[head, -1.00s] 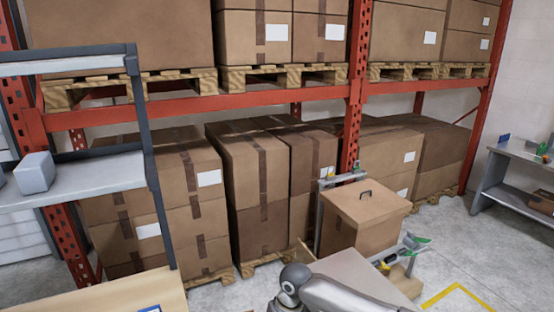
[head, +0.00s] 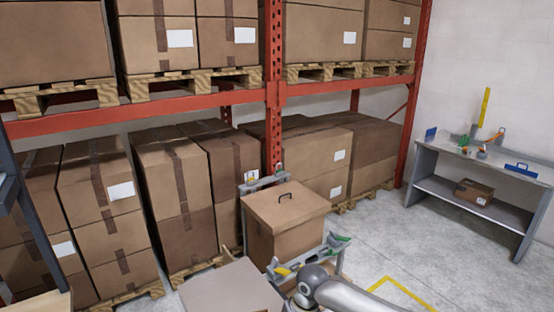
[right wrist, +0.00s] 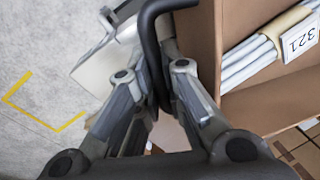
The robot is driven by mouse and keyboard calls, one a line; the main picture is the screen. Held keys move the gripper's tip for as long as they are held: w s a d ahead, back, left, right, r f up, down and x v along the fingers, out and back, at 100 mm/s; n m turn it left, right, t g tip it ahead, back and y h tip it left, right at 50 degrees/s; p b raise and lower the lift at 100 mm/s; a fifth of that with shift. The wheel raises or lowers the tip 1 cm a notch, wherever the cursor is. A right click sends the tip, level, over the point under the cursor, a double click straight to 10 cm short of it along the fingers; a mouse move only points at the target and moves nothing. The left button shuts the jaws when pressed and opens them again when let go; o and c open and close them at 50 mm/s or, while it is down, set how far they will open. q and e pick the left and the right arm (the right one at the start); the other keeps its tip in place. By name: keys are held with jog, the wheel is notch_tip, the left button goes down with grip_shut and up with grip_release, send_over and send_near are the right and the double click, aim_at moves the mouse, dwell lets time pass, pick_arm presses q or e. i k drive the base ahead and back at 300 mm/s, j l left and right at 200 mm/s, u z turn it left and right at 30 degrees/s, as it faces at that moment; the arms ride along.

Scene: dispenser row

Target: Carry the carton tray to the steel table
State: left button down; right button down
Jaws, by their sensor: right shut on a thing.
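My right gripper (right wrist: 160,85) is shut on a dark curved handle (right wrist: 153,50) in the right wrist view. The handle appears to belong to the brown carton tray (right wrist: 255,112) beside it, which holds several white rolls and a white label reading 321. How the handle joins the tray is hidden. In the head view my right arm comes in at the bottom, its gripper out of sight. The steel table (head: 425,160) stands at the right against the wall, apart from my arm. My left gripper is not in view.
A lidded carton (head: 285,225) with a black handle stands ahead by the red rack post. A flat brown-grey surface (head: 230,288) is at the bottom. Small tools and a blue item (head: 521,170) lie on the table; a small carton (head: 474,191) sits below. Grey floor (head: 385,235) lies between.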

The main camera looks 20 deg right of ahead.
aim_at(514, 161)
jog(key=i+l+z, duration=0.15)
jog(key=l, duration=0.25)
jog(key=i+l+z, duration=0.1)
jog(key=l, duration=0.25)
jog(key=i+l+z, duration=0.15)
jog(key=l, duration=0.2)
jog(key=i+l+z, duration=0.45)
jog(key=i+l, duration=0.95)
jog(key=i+l+z, duration=0.45)
jog(key=i+l, duration=0.45)
jog(key=i, duration=0.7)
jog(key=i+l+z, duration=0.4)
jog(key=i, duration=1.3)
jog(key=i+j+z, duration=0.3)
jog(key=i+z, duration=0.15)
jog(key=i, duration=1.2)
